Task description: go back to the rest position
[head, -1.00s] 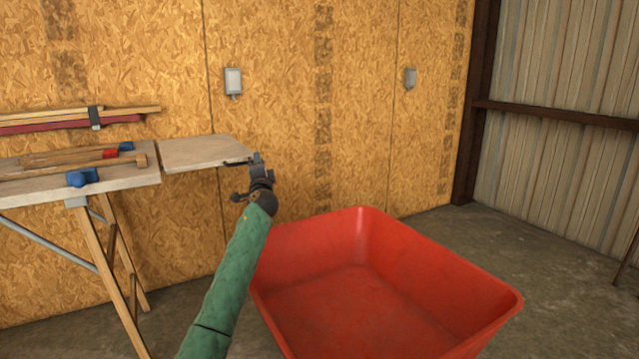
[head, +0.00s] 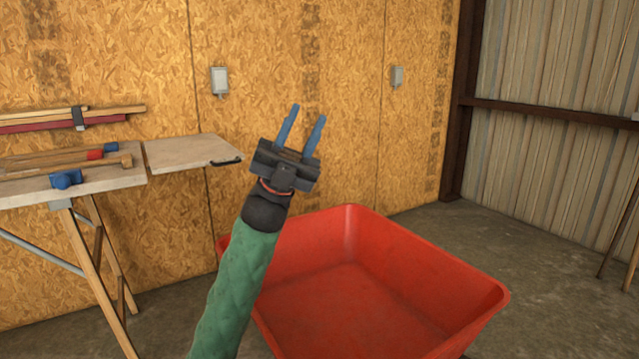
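My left gripper (head: 301,128) is raised in the middle of the head view, above the back left rim of a red tub. Its two blue fingers stand apart with nothing between them, and they point up. My green-sleeved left arm comes up from the bottom and covers part of the tub's left side. My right gripper is not in the head view.
The large red tub (head: 350,290) looks empty. A workbench (head: 105,180) at the left holds several hammers (head: 65,178). A pale board (head: 190,152) with a dark handle extends from it. A chipboard wall (head: 340,60) stands behind.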

